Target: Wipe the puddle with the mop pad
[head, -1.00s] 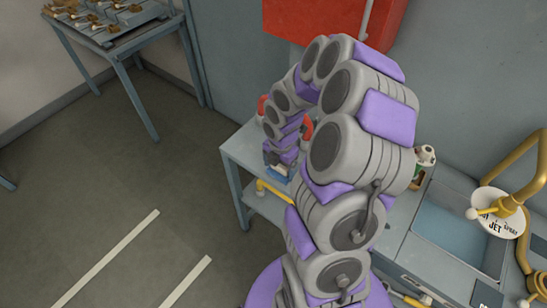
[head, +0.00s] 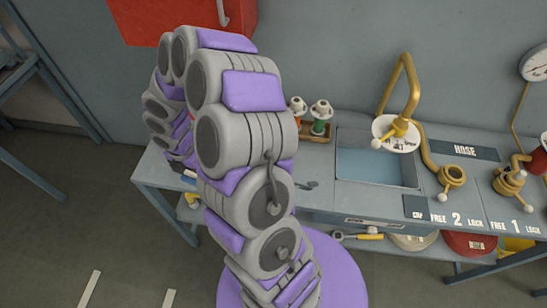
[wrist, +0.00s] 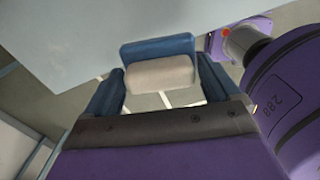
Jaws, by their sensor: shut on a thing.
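My gripper (wrist: 160,88) is shut on the mop pad (wrist: 160,74), a pale cream pad with a blue block (wrist: 158,47) behind it in the wrist view. A blue finger shows on each side of the pad. In the head view my arm hides most of the gripper; a small blue and white bit (head: 188,179) shows at the bench's left end. I cannot make out a clear puddle. Small dark marks (head: 309,185) lie on the bench top just right of my arm, and I cannot tell what they are.
The grey bench (head: 160,172) runs along the wall. It holds a sink basin (head: 375,168), a brass tap (head: 408,85), bottles in a wooden holder (head: 318,130) and brass valves (head: 452,176). A red cabinet (head: 165,15) hangs above. Floor at left (head: 90,225) is clear.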

